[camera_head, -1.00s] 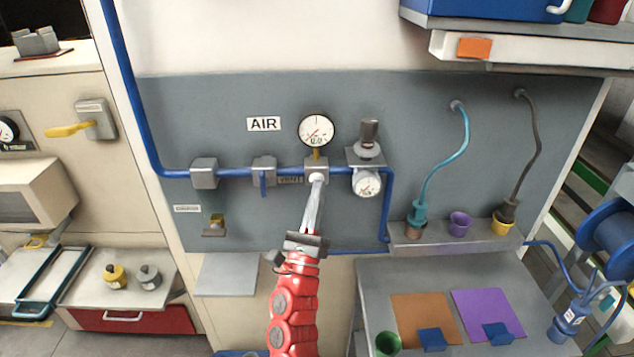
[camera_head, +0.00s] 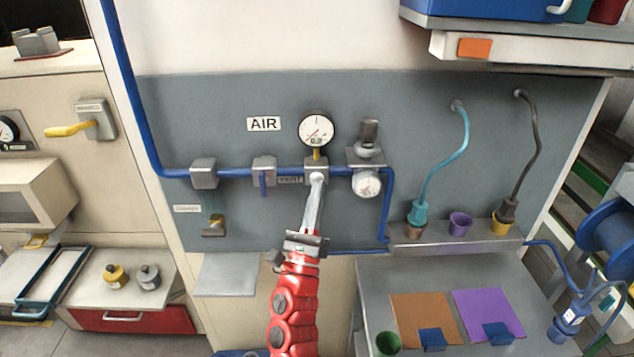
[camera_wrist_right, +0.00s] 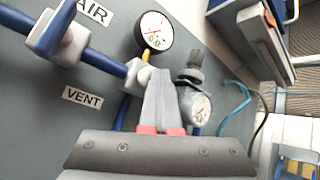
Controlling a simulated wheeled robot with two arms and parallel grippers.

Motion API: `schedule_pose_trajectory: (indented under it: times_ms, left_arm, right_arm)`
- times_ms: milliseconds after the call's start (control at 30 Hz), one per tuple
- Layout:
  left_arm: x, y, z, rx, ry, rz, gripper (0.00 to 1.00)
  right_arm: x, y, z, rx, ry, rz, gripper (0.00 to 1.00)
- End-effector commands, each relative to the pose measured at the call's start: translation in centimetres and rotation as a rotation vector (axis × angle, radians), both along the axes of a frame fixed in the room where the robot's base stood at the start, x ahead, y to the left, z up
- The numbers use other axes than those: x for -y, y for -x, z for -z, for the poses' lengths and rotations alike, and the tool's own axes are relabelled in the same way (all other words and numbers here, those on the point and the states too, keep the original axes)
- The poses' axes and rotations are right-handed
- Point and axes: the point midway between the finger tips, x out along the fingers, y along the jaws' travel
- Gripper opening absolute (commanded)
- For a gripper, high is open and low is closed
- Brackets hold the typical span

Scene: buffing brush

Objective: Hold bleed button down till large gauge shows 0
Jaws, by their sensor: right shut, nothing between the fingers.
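The large gauge (camera_head: 316,130), round and white-faced with a dark rim, stands above the blue pipe; it also shows in the right wrist view (camera_wrist_right: 154,33). Its needle points to the lower left, and its small digits are too blurred to read surely. Below it is a grey valve block (camera_head: 316,165) with a pale round bleed button (camera_head: 317,177) on its front. My right gripper (camera_head: 316,184) is shut and empty, its tips at the button and partly covering it. In the right wrist view the fingers (camera_wrist_right: 159,74) overlap the block; I cannot tell how far the button is pressed.
A regulator with a smaller gauge (camera_head: 366,183) sits close to the right of the block. A blue-handled valve (camera_head: 264,170) and a VENT label (camera_wrist_right: 82,97) are to the left. A grey ledge (camera_head: 456,242) with hose ends and cups is lower right.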

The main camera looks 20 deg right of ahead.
Motion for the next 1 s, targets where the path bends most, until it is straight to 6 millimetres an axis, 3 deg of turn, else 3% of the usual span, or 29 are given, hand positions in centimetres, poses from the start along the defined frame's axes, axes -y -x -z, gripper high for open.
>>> schedule_pose_trajectory:
  times_ms: [400, 767, 1000]
  left_arm:
    - [0.0, 0.0, 1.2, 0.0, 0.0, 0.0, 0.5]
    - [0.0, 0.0, 1.2, 0.0, 0.0, 0.0, 0.5]
    - [0.0, 0.0, 1.9, 0.0, 0.0, 0.0, 0.5]
  right_arm:
    - [-0.4, 1.7, 0.1, 0.002, -0.001, 0.001, 0.0]
    - [-0.6, 1.9, 0.0, 0.0, -0.001, -0.001, 0.0]
    - [-1.1, 3.9, 0.2, 0.001, 0.0, -0.002, 0.0]
